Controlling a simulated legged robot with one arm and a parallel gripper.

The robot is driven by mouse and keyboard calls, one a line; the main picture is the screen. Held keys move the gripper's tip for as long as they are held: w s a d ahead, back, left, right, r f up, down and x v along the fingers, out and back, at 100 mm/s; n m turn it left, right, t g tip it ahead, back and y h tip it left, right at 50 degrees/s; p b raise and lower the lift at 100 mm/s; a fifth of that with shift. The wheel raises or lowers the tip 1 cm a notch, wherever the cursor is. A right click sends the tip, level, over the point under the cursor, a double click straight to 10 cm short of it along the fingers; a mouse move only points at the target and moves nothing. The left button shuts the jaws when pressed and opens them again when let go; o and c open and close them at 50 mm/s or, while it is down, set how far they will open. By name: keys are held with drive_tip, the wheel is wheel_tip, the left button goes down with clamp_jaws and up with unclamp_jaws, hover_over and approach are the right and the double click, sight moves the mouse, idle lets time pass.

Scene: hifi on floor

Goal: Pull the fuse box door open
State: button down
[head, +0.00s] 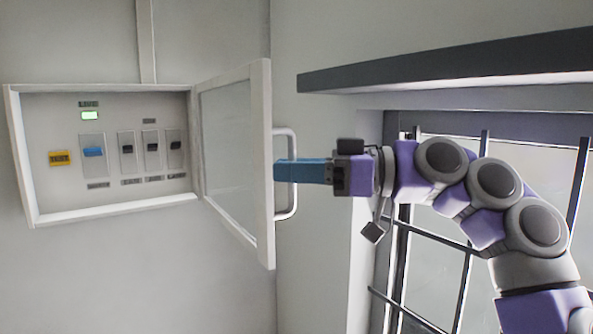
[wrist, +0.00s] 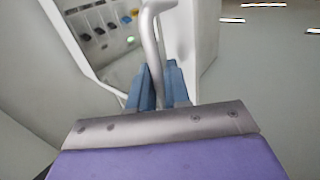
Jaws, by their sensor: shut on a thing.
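The fuse box (head: 110,215) is on the wall at the left of the head view. Its glazed, pale-framed door (head: 262,165) stands swung well out on its right side, and the switches inside show. A pale bar handle (head: 292,205) is on the door's outer face. My gripper (head: 283,171) is at the handle with its blue fingers. In the wrist view the handle (wrist: 152,40) passes between the fingertips of my gripper (wrist: 158,80), which is shut on it. The exact finger contact is partly hidden.
A dark-edged shelf (head: 450,70) juts out above my arm. A barred window (head: 435,265) is behind my arm. The wall below the box is clear.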

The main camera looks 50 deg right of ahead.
drive_tip(key=c, duration=1.5)
unclamp_jaws()
drive_tip(key=shift+a+r, duration=0.1)
drive_tip(key=shift+a, duration=0.2)
drive_tip(key=shift+c, duration=0.2)
drive_tip(key=shift+o, duration=1.2)
drive_tip(key=shift+w+a, duration=0.3)
drive_tip(key=shift+a, duration=0.2)
drive_tip(key=shift+s+d, duration=0.2)
drive_tip(key=shift+d, duration=0.05)
drive_tip(key=p+v, duration=0.1)
drive_tip(key=v, duration=1.6)
drive_tip(key=shift+s, duration=0.1)
drive_tip(key=shift+a, duration=0.1)
